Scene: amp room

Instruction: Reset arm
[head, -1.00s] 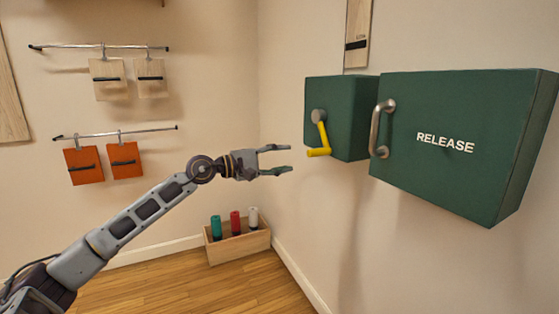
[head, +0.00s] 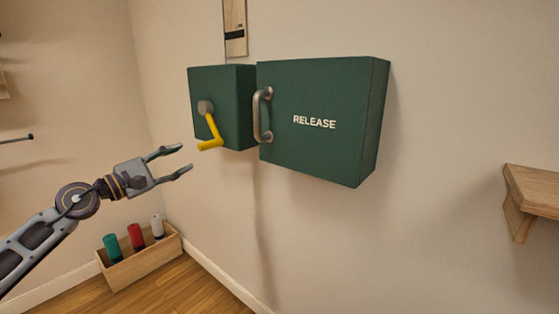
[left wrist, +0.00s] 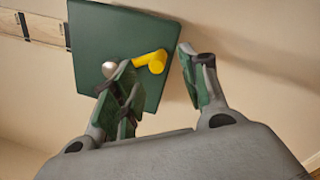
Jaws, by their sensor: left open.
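A yellow crank arm (head: 211,134) with a grey round hub sits on the front of a small dark green box (head: 232,88) on the wall. Its yellow handle (left wrist: 151,61) shows in the left wrist view, between and beyond the fingertips. To its right is a larger green box labelled RELEASE (head: 330,100), with a metal bar handle (head: 264,115) at its left edge. My left gripper (head: 179,161) is open and empty, below and left of the crank, apart from it in the head view. It also shows in the left wrist view (left wrist: 160,85). My right gripper is not in view.
A wooden box (head: 142,262) with teal, red and white cylinders stands on the floor below my left gripper. A wooden shelf (head: 532,190) juts from the wall at right. A wooden strip (head: 235,30) hangs above the green boxes. The wall below them is clear.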

